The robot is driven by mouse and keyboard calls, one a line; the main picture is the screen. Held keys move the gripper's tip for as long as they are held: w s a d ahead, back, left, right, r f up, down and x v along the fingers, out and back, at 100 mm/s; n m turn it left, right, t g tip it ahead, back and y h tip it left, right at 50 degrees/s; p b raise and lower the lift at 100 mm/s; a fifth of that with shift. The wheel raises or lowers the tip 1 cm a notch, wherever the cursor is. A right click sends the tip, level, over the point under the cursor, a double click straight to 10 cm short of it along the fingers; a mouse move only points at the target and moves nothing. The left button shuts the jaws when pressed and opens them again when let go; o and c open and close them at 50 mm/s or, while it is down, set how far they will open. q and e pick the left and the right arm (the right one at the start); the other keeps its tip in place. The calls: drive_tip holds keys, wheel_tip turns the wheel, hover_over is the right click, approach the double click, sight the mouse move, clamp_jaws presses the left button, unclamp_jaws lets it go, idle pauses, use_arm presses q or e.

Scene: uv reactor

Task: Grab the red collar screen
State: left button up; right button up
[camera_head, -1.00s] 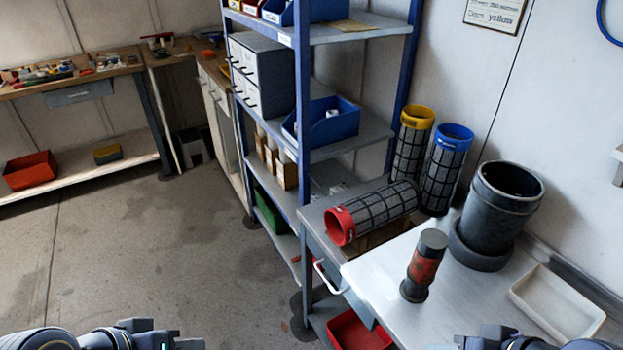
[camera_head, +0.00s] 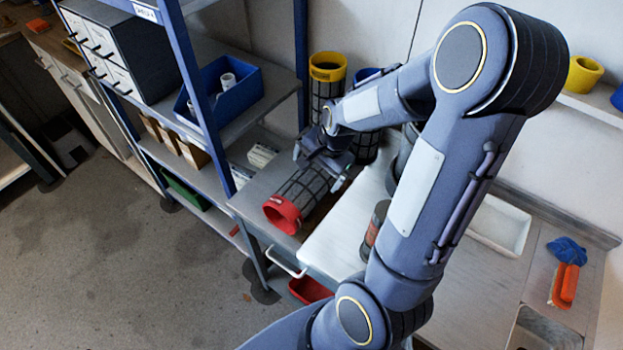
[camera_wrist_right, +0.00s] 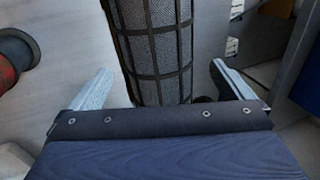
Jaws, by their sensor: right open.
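The red collar screen (camera_head: 296,196) lies on its side at the left end of the bench, its red collar toward the front. My right gripper (camera_head: 331,178) is over the screen's dark mesh body, toward the end away from the collar. In the right wrist view the mesh body (camera_wrist_right: 155,50) runs between my open right fingers (camera_wrist_right: 158,85), with a gap on each side. The red collar is out of that view. A yellow collar screen (camera_head: 326,82) and a blue collar screen (camera_head: 366,76) stand upright behind, the blue one partly hidden by my arm. My left gripper is not in view.
A blue-framed shelf (camera_head: 187,70) with a blue bin (camera_head: 226,92) stands close on the left. A dark cylinder with a red band (camera_head: 374,228) stands right of the screen. A white tray (camera_head: 499,226) lies farther right.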

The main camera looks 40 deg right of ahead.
drive_tip(key=x, duration=0.7)
drive_tip(key=shift+w+d+f, duration=0.1)
drive_tip(key=shift+d+f, duration=0.2)
drive_tip(key=shift+d, duration=0.05)
drive_tip(key=c, duration=0.7)
drive_tip(key=shift+c, duration=0.6)
drive_tip(key=shift+r, duration=0.15)
